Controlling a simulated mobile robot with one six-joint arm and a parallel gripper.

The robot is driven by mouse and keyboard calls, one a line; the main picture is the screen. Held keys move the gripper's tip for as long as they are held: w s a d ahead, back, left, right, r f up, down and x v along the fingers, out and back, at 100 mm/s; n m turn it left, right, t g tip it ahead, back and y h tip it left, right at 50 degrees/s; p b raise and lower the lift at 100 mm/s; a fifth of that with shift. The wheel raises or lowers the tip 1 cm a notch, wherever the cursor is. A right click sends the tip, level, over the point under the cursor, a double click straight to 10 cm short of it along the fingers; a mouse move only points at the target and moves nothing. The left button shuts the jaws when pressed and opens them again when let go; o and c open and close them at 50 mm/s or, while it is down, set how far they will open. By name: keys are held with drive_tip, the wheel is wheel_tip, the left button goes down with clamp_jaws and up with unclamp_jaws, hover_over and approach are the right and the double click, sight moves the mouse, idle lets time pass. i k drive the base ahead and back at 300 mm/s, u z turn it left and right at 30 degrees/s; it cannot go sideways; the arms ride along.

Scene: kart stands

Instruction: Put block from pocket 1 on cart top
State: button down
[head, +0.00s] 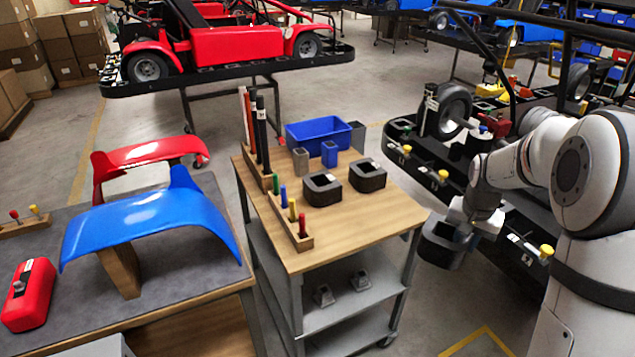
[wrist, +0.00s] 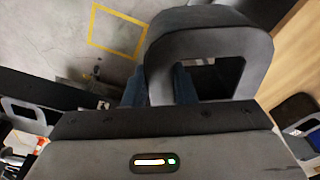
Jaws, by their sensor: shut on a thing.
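My gripper (head: 466,232) is shut on a dark grey block (head: 437,246) with an opening through it. It holds the block in the air just right of the cart, beside the kart stand. In the wrist view the held block (wrist: 211,22) fills the top middle, in front of the bluish fingers (wrist: 160,88). The cart top (head: 375,218) is a wooden board right of the workbench. Two similar dark blocks stand on it, one nearer the middle (head: 322,190) and one at the right (head: 367,176). I cannot tell which pocket is pocket 1.
The cart top also holds a blue bin (head: 318,134), small cups, and racks of coloured sticks (head: 292,222). Its front right area is bare. The black kart stand (head: 415,172) runs close on the right. A blue fender (head: 150,222) lies on the left workbench.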

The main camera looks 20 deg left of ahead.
sight(347, 226)
drive_tip(key=u, duration=0.1)
drive_tip(key=i, duration=0.4)
drive_tip(key=u, duration=0.65)
